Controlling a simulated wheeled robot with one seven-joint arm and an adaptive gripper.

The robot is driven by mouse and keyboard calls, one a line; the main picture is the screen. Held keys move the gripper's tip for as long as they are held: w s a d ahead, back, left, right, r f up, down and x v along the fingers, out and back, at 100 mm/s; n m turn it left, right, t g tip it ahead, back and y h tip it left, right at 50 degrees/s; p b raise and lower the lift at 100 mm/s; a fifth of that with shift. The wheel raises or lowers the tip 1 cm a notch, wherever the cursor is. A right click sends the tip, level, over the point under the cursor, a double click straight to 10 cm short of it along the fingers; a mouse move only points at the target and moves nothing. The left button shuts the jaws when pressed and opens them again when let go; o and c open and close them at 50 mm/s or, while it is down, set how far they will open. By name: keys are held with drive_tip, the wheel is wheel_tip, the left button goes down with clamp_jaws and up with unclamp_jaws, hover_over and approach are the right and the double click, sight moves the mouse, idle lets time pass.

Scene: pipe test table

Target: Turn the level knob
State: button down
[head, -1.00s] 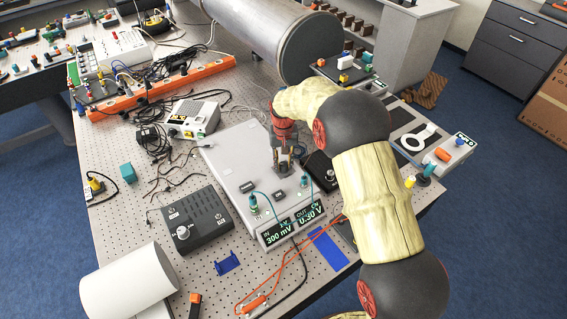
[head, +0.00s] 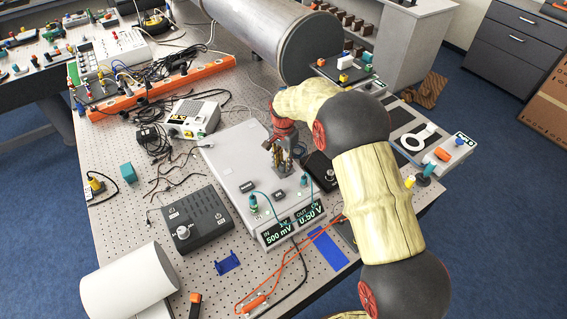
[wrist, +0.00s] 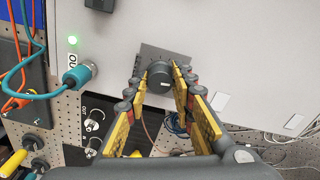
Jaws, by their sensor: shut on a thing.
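The level knob (wrist: 160,75) is dark and round, on a grey plate on top of the grey instrument box (head: 230,155). My gripper (head: 282,170) reaches down onto the box top, with its fingers shut on the knob from both sides in the wrist view. In the head view the fingers hide the knob. The box's front displays (head: 279,234) read IN 500 mV and OUT 0.50 V.
Teal-plugged cables (head: 254,203) rise from the box top near its front. A black box with a knob (head: 195,222) stands to the left. Another black box (head: 321,170) stands close on the right. Loose wires (head: 175,170) lie behind left.

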sight(283, 164)
drive_tip(key=shift+m, duration=0.3)
drive_tip(key=c, duration=1.5)
unclamp_jaws()
drive_tip(key=shift+c, duration=0.2)
drive_tip(key=shift+o, duration=0.2)
wheel_tip(283, 164, up, 12)
